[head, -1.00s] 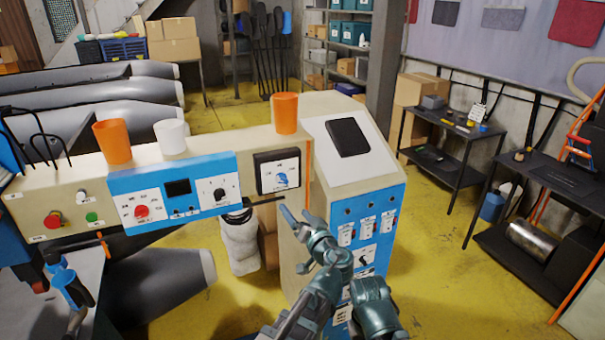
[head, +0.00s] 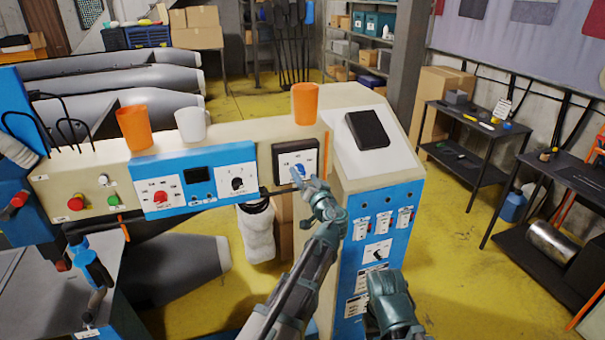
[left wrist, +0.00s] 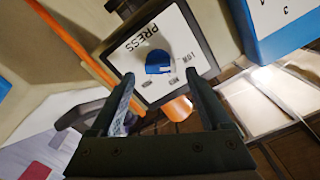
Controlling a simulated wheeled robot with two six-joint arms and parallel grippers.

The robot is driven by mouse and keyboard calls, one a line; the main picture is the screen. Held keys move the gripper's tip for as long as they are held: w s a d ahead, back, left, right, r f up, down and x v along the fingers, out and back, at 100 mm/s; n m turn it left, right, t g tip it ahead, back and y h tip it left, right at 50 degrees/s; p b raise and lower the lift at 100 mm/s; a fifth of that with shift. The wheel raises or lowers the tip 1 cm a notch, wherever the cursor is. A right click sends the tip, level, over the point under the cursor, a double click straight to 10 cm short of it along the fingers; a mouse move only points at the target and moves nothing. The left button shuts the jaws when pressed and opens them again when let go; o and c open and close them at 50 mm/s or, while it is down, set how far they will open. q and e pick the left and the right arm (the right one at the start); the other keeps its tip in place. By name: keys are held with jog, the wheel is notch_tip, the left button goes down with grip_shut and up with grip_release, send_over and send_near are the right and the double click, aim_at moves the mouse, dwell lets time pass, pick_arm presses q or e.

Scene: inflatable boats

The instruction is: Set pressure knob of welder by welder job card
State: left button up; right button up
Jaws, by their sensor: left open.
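The pressure knob is blue, on a white plate in a dark square frame on the welder's cream beam. In the head view the knob (head: 299,169) is partly covered by my left gripper (head: 303,180). No job card can be read.
A blue control panel (head: 196,180) with red and black knobs sits left of the plate. Cups stand on the beam, an orange one (head: 305,103) above the plate. The welder cabinet (head: 378,235) stands close on the right.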

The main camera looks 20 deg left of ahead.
aim_at(299, 171)
pick_arm(q)
jog(key=shift+x, duration=1.2)
grip_shut()
